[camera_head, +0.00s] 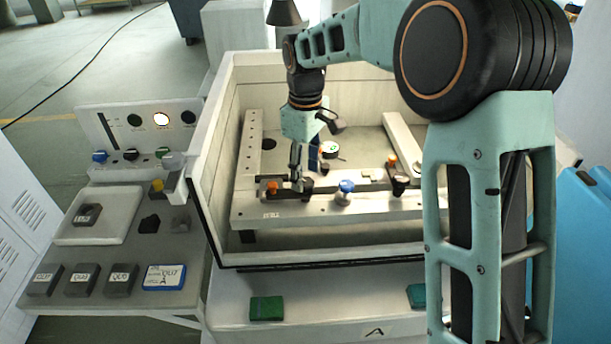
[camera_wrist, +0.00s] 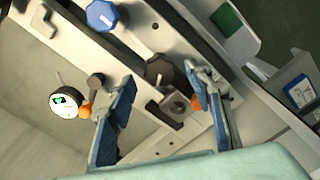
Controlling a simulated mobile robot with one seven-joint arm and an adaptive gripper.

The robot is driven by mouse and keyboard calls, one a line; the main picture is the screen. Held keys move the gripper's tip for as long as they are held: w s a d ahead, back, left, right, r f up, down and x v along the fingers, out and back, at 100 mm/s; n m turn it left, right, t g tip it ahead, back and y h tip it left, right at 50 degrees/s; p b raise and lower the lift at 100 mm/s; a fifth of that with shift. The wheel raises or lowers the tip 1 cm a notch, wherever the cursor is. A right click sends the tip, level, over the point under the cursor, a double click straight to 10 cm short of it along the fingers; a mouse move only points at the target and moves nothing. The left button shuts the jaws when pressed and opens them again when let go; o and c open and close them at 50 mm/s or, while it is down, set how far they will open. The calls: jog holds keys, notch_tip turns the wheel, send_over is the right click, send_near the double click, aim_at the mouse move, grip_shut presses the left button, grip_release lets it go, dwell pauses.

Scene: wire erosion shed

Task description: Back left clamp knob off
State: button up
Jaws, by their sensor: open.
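My gripper (camera_head: 305,170) is open above the left part of the fixture frame, pointing down. In the wrist view its blue fingers (camera_wrist: 158,85) stand apart, with a dark knob (camera_wrist: 160,70) and black clamp body (camera_wrist: 175,110) showing between them. An orange knob (camera_wrist: 197,104) is partly behind the right finger; it shows on the front rail in the head view (camera_head: 272,187). Another orange knob (camera_wrist: 85,110) lies beside the left finger, near a round dial gauge (camera_wrist: 65,103). In the head view it is mostly hidden behind my gripper. Contact cannot be told.
A blue knob (camera_head: 347,187) stands on the front rail (camera_head: 300,208). High tank walls (camera_head: 215,150) surround the frame. A side bench (camera_head: 105,240) at left holds several grey blocks and a blue card (camera_head: 164,277).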

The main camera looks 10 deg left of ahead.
aim_at(306, 181)
notch_tip(306, 181, up, 10)
dwell(0.3)
notch_tip(306, 181, down, 12)
jog(key=m+p, duration=0.1)
jog(key=m, duration=1.3)
jog(key=shift+p, duration=0.35)
jog(key=c, duration=1.1)
jog(key=shift+c, duration=0.2)
